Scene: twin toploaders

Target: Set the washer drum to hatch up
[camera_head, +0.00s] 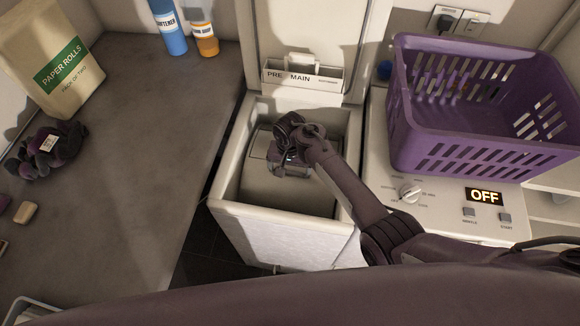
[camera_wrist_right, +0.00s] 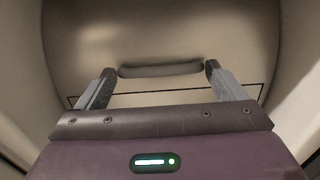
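The top-loading washer (camera_head: 230,225) stands open in the middle of the head view, its lid raised at the back. Inside is the pale drum (camera_head: 262,190), partly hidden by my arm; its curved surface fills the wrist view (camera_wrist_right: 250,35). There a grey bar (camera_wrist_right: 160,70) lies across the drum, with thin dark seam lines below it. I cannot tell whether these belong to the hatch. My right gripper (camera_head: 288,158) reaches down into the opening. In the wrist view its two fingers (camera_wrist_right: 158,72) are apart, near the bar's ends; contact is unclear. My left gripper is out of view.
A purple basket (camera_head: 425,150) stands on the machine at right, behind a dial (camera_head: 409,193) and a display reading OFF (camera_head: 484,196). The left counter (camera_head: 140,150) holds a paper-rolls bag (camera_head: 58,65), bottles (camera_head: 170,32) and a dark bundle (camera_head: 62,150). Its middle is clear.

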